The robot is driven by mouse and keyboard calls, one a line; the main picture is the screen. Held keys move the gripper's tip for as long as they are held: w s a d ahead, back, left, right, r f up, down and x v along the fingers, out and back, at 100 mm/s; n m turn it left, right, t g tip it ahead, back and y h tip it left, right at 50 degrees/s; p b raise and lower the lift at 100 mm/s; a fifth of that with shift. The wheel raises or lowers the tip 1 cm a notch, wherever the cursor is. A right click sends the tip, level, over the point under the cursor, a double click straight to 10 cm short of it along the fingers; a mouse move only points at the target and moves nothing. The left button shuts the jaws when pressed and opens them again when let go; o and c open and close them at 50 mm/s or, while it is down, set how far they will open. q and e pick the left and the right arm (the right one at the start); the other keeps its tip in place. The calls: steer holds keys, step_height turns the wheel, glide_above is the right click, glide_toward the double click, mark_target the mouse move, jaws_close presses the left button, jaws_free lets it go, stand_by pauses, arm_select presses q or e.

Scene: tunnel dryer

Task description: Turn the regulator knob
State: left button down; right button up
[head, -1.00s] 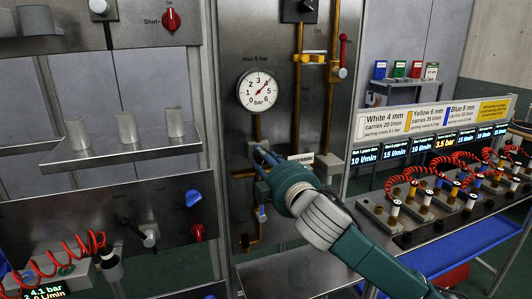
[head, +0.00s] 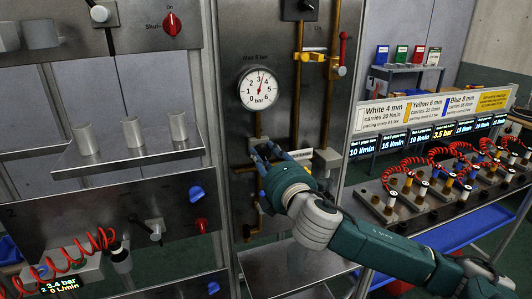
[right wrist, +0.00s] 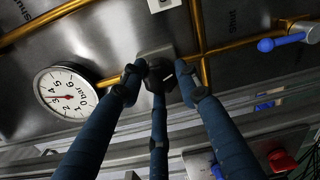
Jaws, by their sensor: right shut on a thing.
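The regulator knob (right wrist: 159,70) shows as a dark piece among my fingertips in the right wrist view, in front of a grey block on the steel panel. In the head view my fingers mostly hide it. My right gripper (head: 268,157) has its blue fingers closed around the knob, below the round white pressure gauge (head: 258,88). The gauge needle points a little past 3, and the gauge also shows in the right wrist view (right wrist: 66,98). The digital display (head: 57,286) at lower left reads about 3.4 bar. My left gripper is not in view.
Brass pipes (head: 297,85) run down the panel right of the gauge, with a red-handled valve (head: 343,50). A shelf with several grey cups (head: 132,130) stands left. A bench with red coiled hoses (head: 430,165) stands right, close to my right arm.

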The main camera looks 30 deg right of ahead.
steer(key=shift+r+n, duration=0.2)
steer(key=shift+n, duration=0.1)
steer(key=o, duration=1.1)
steer(key=shift+o, duration=0.2)
steer(key=shift+w+a+f, duration=0.1)
steer(key=shift+w+f, duration=0.05)
steer(key=v, duration=0.7)
steer(key=shift+s, duration=0.25)
